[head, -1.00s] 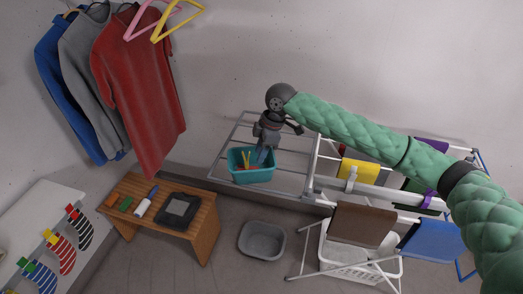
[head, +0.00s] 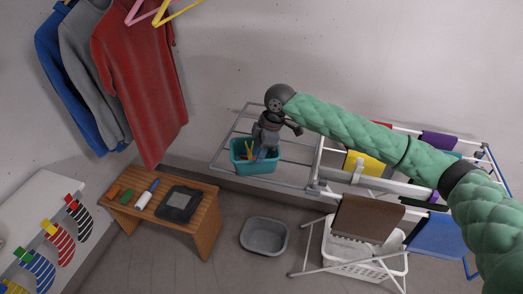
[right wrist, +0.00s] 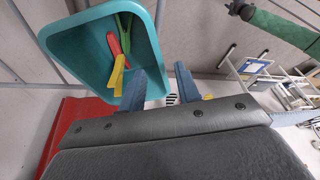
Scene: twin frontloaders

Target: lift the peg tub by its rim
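The peg tub (head: 242,164) is a small teal tub holding a few coloured pegs, on the left part of the drying rack. In the right wrist view the tub (right wrist: 75,52) fills the upper left, with red, yellow and green pegs inside. My right gripper (head: 266,155) reaches down at the tub's right side. In the right wrist view its two fingers (right wrist: 160,88) are apart, one over the tub's inside and one outside, with the rim running between them. I cannot tell whether either finger touches the rim. My left gripper is out of view.
The drying rack (head: 225,150) has open bars and hung cloths to the right. A grey basin (head: 264,236) and a white laundry basket (head: 375,262) stand on the floor. A wooden bench (head: 205,228) is at the left, below hanging shirts (head: 135,80).

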